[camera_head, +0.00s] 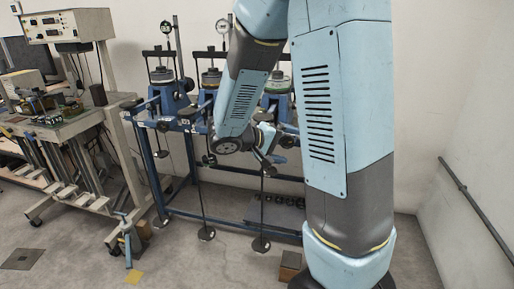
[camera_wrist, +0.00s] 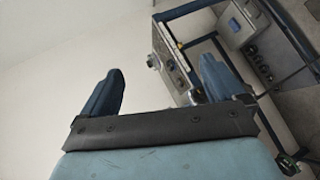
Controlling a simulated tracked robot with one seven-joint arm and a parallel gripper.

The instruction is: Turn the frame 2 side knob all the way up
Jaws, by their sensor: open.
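A row of blue lever frames with round cells and dial gauges stands on a blue steel stand (camera_head: 168,193) in the head view. The middle lever frame (camera_head: 210,78) is partly covered by my arm. I cannot make out its side knob or a frame number. My gripper (camera_head: 268,142) is in front of the stand, right of the middle frame, partly hidden by my arm. In the wrist view its two dark blue fingers (camera_wrist: 160,85) are spread apart with nothing between them. A pale panel with small fittings (camera_wrist: 172,62) shows behind the gap, apart from the fingers.
Rods with round weights (camera_head: 206,233) hang in front of the stand. Dark weights (camera_head: 280,207) lie on its lower shelf. A cart with an instrument box (camera_head: 68,25) and a workbench (camera_head: 50,125) stand at left. A wall rail (camera_head: 478,215) is at right.

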